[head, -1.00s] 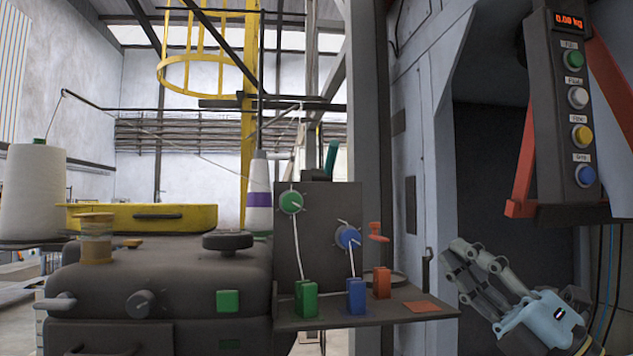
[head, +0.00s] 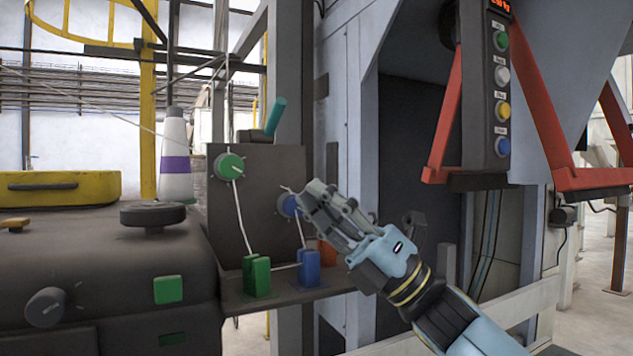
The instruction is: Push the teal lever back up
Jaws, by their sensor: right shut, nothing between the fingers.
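The teal lever (head: 275,117) stands at the top right of the dark panel (head: 255,160), tilted with its tip to the upper right. My right gripper (head: 308,192) is shut and empty. It is in front of the panel's right part, below and to the right of the lever, and apart from it in the picture. It partly covers the blue dial (head: 288,206) and hides most of the orange block. My left gripper is not in view.
A green dial (head: 229,166) is on the panel, with green (head: 257,276) and blue (head: 308,268) blocks on the shelf below and white thread between. A button box (head: 487,80) hangs between red struts at right. A thread cone (head: 175,165) stands at left.

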